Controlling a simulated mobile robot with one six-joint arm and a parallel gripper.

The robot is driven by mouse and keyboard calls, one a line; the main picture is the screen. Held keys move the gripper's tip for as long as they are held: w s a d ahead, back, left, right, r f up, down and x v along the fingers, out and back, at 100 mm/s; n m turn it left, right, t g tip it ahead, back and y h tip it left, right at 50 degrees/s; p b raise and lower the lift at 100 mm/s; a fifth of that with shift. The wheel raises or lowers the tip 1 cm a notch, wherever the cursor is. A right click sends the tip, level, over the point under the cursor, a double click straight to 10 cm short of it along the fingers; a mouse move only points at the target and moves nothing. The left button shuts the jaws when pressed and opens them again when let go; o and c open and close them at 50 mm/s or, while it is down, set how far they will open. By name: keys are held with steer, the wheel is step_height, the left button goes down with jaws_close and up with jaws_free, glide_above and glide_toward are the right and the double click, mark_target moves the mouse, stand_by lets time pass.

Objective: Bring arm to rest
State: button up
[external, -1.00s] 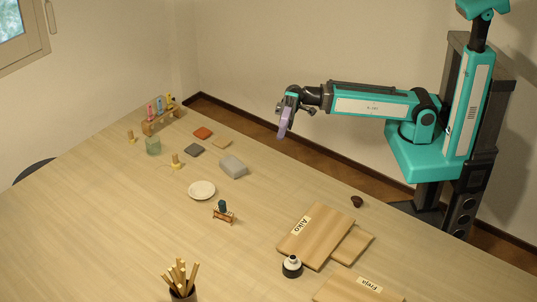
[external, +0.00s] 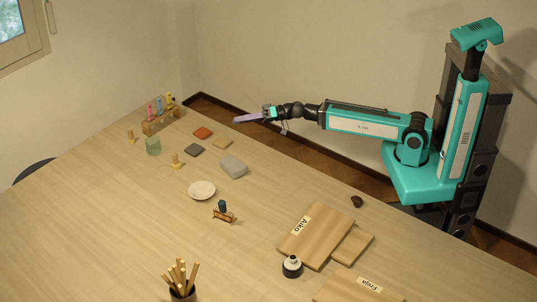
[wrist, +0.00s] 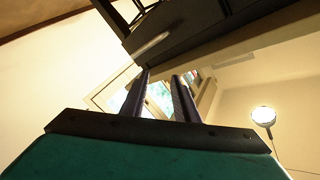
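My arm reaches left from the column, beyond the far edge of the table (external: 110,215). My gripper (external: 236,121) is at its end, with lilac fingers pointing left and roughly level. It is clear of the objects on the table. In the wrist view my gripper (wrist: 160,75) shows two dark fingers with a gap between them. Nothing is held in the gap.
Along the table's far side are a wooden rack (external: 162,120) with coloured tools, a green jar (external: 153,145), a grey block (external: 233,166) and a small dark bowl (external: 357,201). Wooden boards (external: 315,233) lie nearer. A wall stands behind my arm.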

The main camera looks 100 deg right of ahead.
step_height(320, 180, down, 12)
steer(key=s+n+g+p, duration=0.2)
steer(key=g+p, duration=0.1)
steer(key=s+a+f+n+g+y+p, duration=0.1)
steer(key=s+a+f+n+g+p, duration=0.1)
steer(key=s+a+f+g+p, duration=0.45)
steer(key=s+a+f+n+g+y+p, duration=0.1)
steer(key=s+a+f+g+y+p, duration=0.2)
steer(key=s+a+f, duration=0.7)
steer(key=s+a+f+n+g+h+p, duration=0.1)
steer(key=s+a+f+g+p, duration=0.1)
steer(key=s+a+g+p, duration=0.3)
steer(key=s+a+f+g+h+p, duration=0.1)
steer(key=s+f+h+p, duration=0.1)
steer(key=s, duration=0.5)
steer(key=s+d+r+n+g+h+p, duration=0.1)
steer(key=s+d+g+h+p, duration=0.1)
steer(key=s, duration=1.3)
steer(key=g+h+p, duration=0.1)
steer(key=g+p, duration=0.1)
steer(key=p, duration=0.1)
steer(key=shift+s+d+p, duration=0.2)
steer(key=shift+p, duration=0.15)
